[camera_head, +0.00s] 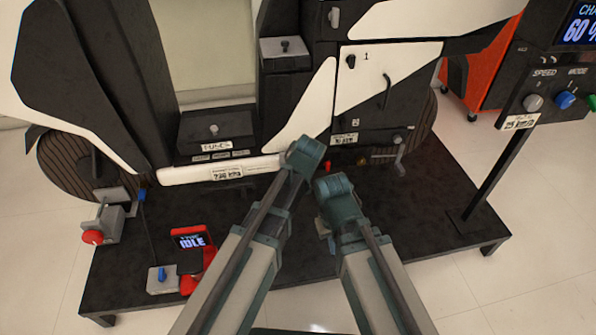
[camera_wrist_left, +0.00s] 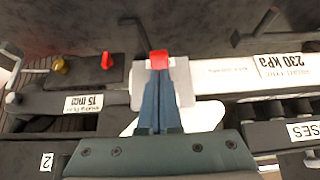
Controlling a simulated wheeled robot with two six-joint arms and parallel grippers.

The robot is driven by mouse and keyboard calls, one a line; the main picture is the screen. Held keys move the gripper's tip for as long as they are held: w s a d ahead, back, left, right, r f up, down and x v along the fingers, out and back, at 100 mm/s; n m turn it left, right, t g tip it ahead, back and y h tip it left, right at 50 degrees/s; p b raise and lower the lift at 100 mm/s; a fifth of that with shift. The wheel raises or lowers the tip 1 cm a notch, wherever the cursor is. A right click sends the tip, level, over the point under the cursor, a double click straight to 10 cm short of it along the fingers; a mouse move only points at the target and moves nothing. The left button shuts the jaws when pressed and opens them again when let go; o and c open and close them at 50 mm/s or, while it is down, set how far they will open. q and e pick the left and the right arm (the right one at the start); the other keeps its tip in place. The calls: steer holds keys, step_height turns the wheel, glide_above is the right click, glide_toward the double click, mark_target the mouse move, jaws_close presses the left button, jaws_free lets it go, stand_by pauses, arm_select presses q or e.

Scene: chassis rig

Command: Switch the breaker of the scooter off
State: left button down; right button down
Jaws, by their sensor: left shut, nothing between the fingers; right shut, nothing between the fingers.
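In the left wrist view, a small red lever (camera_wrist_left: 159,57) stands on a pale grey plate (camera_wrist_left: 182,82) at the scooter's lower edge; I cannot read a label showing it is the breaker. My left gripper (camera_wrist_left: 157,72) is shut and empty, its tips at the red lever; I cannot tell whether they touch. In the head view my left arm hides this lever. The black and white scooter (camera_head: 385,75) stands on a dark platform. My right gripper (camera_head: 329,238) is shut, low over the platform and partly hidden by its own wrist.
A second red piece (camera_wrist_left: 107,60) and a brass knob (camera_wrist_left: 61,65) are beside the lever. A fuse box (camera_head: 213,145) is on the scooter's side. A red-cased display reading IDLE (camera_head: 190,239) is at front left. A control post (camera_head: 490,180) stands at right.

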arm_select(q)
steer(key=shift+r, duration=0.25)
arm_select(e)
steer(key=shift+r, duration=0.3)
arm_select(q)
steer(key=shift+r+p, duration=0.65)
steer(key=shift+p, duration=0.2)
arm_select(e)
steer(key=shift+r, duration=0.6)
